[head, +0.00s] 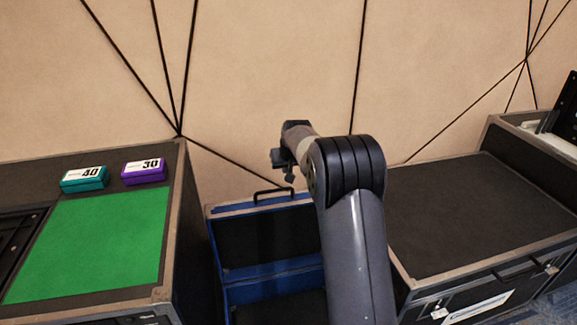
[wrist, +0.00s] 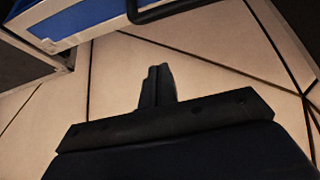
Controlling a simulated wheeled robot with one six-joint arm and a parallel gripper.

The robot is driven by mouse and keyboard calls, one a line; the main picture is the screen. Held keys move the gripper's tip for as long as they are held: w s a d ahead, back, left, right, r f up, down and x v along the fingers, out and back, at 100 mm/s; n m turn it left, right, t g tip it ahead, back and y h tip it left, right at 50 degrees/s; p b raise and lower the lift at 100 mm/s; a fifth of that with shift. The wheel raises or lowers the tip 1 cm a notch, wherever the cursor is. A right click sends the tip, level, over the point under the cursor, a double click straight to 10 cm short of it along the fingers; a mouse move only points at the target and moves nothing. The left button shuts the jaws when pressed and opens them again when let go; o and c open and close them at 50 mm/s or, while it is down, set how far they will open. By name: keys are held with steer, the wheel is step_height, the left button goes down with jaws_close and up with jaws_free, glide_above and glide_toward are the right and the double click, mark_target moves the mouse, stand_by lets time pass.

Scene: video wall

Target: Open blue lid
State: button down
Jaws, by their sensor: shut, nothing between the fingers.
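The blue case (head: 272,272) stands low between two dark cases. Its blue lid (head: 214,245) is raised, standing open at the back with its dark inside facing me. A black handle (head: 272,193) sticks up from the lid's top edge. In the wrist view the blue face of the lid (wrist: 85,18) fills the top left, with part of the handle (wrist: 165,9) at the top. My gripper (head: 289,177) is shut and empty, just above the lid's top edge by the handle. Its closed fingers (wrist: 157,84) show in the wrist view, apart from the lid. My arm hides the right part of the blue case.
The dark case on the left bears a green mat (head: 95,240), a teal box marked 40 (head: 85,179) and a purple box marked 30 (head: 145,171). Another dark case (head: 475,215) stands on the right with a clear top. A beige panelled wall (head: 270,70) closes off the back.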

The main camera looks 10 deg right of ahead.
mark_target(290, 199)
steer(key=shift+s+f+b, duration=0.5)
steer(key=shift+s+f, duration=0.1)
steer(key=shift+f, duration=0.25)
steer(key=shift+s+f+b, duration=0.45)
steer(key=shift+s+f, duration=0.15)
steer(key=shift+f, duration=0.2)
steer(key=shift+s+f+b, duration=0.15)
steer(key=shift+s+b, duration=0.5)
steer(key=shift+b, duration=0.15)
steer(key=s+t+b, duration=0.1)
steer(key=s+b, duration=0.3)
steer(key=s, duration=0.2)
steer(key=shift+t+b, duration=0.4)
steer(key=shift+s, duration=0.1)
